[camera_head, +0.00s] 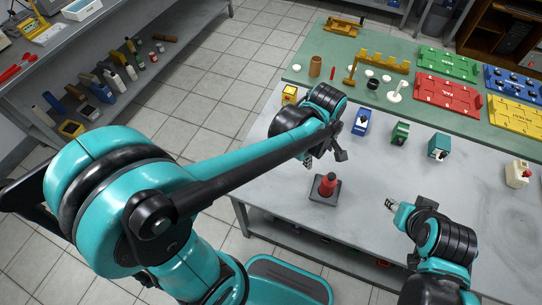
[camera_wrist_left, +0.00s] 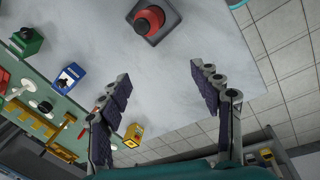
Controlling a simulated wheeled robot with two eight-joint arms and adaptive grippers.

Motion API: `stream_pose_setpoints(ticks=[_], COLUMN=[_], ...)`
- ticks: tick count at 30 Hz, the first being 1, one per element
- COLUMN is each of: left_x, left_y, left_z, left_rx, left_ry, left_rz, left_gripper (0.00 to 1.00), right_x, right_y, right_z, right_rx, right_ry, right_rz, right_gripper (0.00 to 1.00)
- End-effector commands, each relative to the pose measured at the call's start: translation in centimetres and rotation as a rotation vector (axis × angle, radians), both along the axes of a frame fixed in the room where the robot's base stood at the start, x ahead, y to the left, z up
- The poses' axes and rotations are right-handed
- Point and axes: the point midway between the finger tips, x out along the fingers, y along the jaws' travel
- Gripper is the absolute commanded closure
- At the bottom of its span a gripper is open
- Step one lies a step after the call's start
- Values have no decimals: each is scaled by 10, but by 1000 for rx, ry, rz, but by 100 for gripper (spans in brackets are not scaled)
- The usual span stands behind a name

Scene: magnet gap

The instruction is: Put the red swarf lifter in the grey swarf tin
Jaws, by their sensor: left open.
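A red stepped cylinder (camera_head: 328,182), which looks like the red swarf lifter, stands upright on a dark grey square base (camera_head: 318,196) near the table's front left. The cylinder (camera_wrist_left: 150,19) and base (camera_wrist_left: 139,29) also show at the top of the left wrist view. I cannot tell whether this base is the grey swarf tin; no other clear grey tin shows. My left gripper (camera_head: 325,157) is open and empty, above the table and behind the red cylinder in the head view. Its spread fingers (camera_wrist_left: 160,74) fill the wrist view. My right gripper (camera_head: 391,204) is low at the table's front; its finger gap is unclear.
Yellow (camera_head: 289,94), blue (camera_head: 361,122), green (camera_head: 400,133) and teal (camera_head: 439,147) blocks stand along the back of the grey table (camera_head: 370,175). A cream block (camera_head: 517,174) is far right. Behind lies a green mat with coloured trays. The table between the grippers is clear.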

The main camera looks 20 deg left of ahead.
Motion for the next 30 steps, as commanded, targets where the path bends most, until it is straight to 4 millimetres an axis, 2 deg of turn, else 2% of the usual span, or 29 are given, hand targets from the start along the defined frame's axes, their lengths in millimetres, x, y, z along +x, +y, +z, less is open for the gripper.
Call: stream_pose_setpoints(ticks=[1,6,12,19,28,30], left_x=[-12,-45,-82,-100,-101,-101], left_y=[18,63,102,120,121,121], left_z=[13,41,52,51,51,46], left_rx=[11,110,300,446,462,462], left_ry=[-48,-220,-370,-432,-437,-437], left_rz=[-91,-442,-792,-990,-1011,-1011], left_gripper=[36,36,36,36,36,36], right_x=[0,0,0,0,0,0], right_y=[0,0,0,0,0,0], right_z=[0,0,0,0,0,-5], right_rx=[0,0,0,0,0,0], right_ry=[0,0,0,0,0,0], right_rz=[0,0,0,0,0,0], right_gripper=[60,60,60,60,60,60])
